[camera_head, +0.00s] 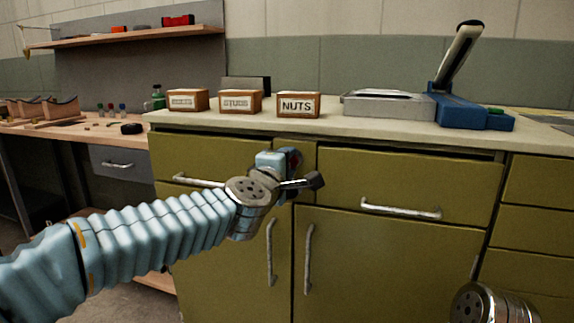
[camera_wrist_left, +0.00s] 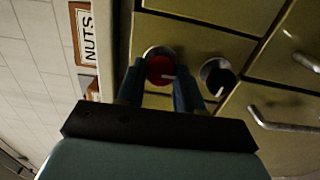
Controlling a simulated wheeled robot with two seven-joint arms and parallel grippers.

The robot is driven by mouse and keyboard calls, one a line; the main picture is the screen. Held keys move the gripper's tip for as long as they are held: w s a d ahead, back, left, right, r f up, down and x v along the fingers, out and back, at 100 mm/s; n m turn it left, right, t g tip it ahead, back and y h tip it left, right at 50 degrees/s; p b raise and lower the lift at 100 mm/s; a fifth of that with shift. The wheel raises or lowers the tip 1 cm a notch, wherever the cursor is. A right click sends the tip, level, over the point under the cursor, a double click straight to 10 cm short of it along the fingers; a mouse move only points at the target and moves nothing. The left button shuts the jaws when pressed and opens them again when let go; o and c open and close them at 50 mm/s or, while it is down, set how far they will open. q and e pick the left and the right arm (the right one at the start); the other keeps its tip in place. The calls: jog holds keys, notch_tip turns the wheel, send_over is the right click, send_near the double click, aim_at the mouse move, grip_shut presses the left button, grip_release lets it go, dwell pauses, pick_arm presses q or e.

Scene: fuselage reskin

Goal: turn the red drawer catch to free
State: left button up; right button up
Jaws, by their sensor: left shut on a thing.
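The red drawer catch (camera_wrist_left: 160,70) is a round red knob with a white mark on a pale round base, on the olive cabinet front. In the left wrist view its mark points right, towards a black catch (camera_wrist_left: 217,77). My left gripper (camera_wrist_left: 159,88) is shut on the red catch, with one blue finger on each side of it. My right gripper is out of view.
Boxes stand on the counter above, among them a NUTS box (camera_head: 298,105). A grey tray (camera_head: 389,105) and a blue lever tool (camera_head: 470,112) stand to the right. Metal handles (camera_head: 400,209) stick out from the drawers and doors. A workbench (camera_head: 72,128) stands at left.

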pick_arm(q)
jog(key=shift+f, duration=0.1)
jog(key=o, duration=1)
jog(key=v, duration=1.4)
jog(key=shift+w, duration=0.15)
